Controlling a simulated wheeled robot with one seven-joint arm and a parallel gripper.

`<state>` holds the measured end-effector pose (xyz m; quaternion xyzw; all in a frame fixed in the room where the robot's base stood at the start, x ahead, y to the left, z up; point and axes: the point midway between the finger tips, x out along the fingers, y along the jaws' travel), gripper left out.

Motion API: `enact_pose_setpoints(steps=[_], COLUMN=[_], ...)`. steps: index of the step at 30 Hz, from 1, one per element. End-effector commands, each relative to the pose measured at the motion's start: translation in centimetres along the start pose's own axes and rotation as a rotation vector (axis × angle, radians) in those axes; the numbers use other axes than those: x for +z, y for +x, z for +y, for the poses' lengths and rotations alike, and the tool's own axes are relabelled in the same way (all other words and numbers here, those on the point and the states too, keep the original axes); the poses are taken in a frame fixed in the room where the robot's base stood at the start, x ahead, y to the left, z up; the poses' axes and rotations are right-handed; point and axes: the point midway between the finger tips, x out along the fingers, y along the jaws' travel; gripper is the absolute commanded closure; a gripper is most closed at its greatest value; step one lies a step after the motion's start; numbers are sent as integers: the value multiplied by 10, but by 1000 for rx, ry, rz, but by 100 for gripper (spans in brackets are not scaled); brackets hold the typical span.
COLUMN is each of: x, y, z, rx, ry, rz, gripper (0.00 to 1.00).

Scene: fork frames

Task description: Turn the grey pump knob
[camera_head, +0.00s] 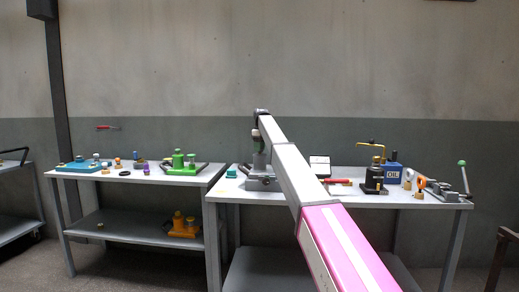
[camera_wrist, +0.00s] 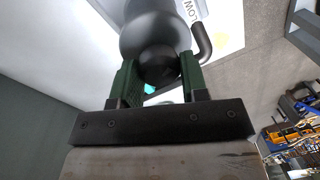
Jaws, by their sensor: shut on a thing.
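The grey pump (camera_head: 260,184) stands at the left end of the right-hand table in the head view, partly hidden by my arm. In the wrist view its rounded grey body (camera_wrist: 150,30) fills the top middle. The dark rounded grey pump knob (camera_wrist: 158,64) sits between the two green fingers of my gripper (camera_wrist: 160,75), which is shut on it. In the head view the knob and the fingertips are hard to make out behind my arm. I cannot tell how far the knob is turned.
A curved dark pipe (camera_wrist: 203,42) stands close to the right finger. A green pump (camera_head: 180,163) is on the left table (camera_head: 130,179). A black pump (camera_head: 374,178) and blue oil can (camera_head: 393,172) stand farther right on the right table. An orange pump (camera_head: 183,225) sits on the lower shelf.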

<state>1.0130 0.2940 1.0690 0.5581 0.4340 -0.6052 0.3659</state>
Motion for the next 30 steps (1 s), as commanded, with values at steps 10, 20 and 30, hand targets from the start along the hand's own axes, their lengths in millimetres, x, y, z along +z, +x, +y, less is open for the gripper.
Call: enact_pose_setpoints(steps=[10,20,30], x=[-1,-1,0], y=[0,0,0], z=[0,0,0], rx=[0,0,0], ry=[-121,-136,-135], rz=[-14,-15,-15], gripper=[83,83,33])
